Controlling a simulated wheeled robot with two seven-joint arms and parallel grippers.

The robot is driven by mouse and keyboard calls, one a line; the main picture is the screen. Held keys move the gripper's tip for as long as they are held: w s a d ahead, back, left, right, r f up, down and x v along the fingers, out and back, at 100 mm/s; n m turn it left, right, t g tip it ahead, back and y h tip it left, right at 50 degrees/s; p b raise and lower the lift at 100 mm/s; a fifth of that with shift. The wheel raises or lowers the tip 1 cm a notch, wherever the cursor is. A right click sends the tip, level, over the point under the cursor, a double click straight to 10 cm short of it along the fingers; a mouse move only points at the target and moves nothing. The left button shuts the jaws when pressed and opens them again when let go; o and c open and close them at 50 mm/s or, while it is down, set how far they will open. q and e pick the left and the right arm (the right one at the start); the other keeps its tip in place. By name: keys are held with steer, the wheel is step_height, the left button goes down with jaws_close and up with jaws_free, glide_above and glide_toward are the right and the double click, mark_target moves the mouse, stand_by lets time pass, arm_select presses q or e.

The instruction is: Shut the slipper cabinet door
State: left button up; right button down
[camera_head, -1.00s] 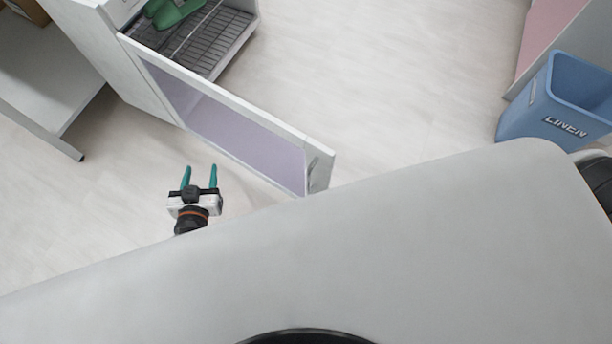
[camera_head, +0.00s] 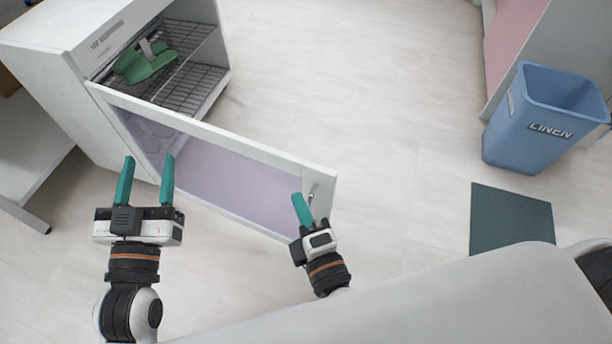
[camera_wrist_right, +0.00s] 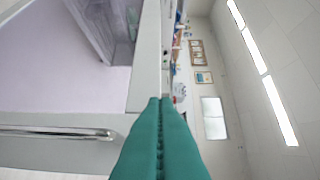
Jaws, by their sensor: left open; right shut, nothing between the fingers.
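The slipper cabinet (camera_head: 55,58) stands at the upper left in the head view. Its door (camera_head: 262,152), a white frame with a purple-tinted pane, stands wide open toward the lower right. Green slippers (camera_head: 146,65) lie on a wire rack inside. My left gripper (camera_head: 146,180) is open and empty, in front of the door near its hinge side. My right gripper (camera_head: 301,208) is shut and empty by the door's free end, close to the handle (camera_head: 313,193). In the right wrist view the shut fingertips (camera_wrist_right: 160,105) are at the door's edge beside the metal handle (camera_wrist_right: 60,133); contact is unclear.
A blue linen bin (camera_head: 540,120) stands at the right, with a dark mat (camera_head: 511,222) on the floor below it. A grey table (camera_head: 30,150) is at the left edge. The floor beyond the door is clear.

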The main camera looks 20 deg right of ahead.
mark_target(299, 164)
arm_select(q)
steer(key=shift+s+a+f+g+y+p, duration=0.15)
steer(key=shift+f+g+y, duration=0.1)
steer(key=shift+f+g, duration=0.55)
steer(key=shift+w+a+f+g+y+p, duration=0.15)
steer(key=shift+f+g, duration=0.3)
steer(key=shift+f, duration=0.5)
steer(key=shift+s+a+f+g+y+p, duration=0.2)
steer(key=shift+f+g+y, duration=0.1)
steer(key=shift+f+g, duration=0.5)
arm_select(e)
steer(key=shift+w+d, duration=0.4)
steer(key=shift+w, duration=0.5)
steer(key=shift+w+d, duration=0.45)
steer(key=shift+w, duration=0.4)
steer(key=shift+w+d, duration=0.4)
steer(key=shift+w, duration=0.5)
arm_select(q)
steer(key=shift+f, duration=0.1)
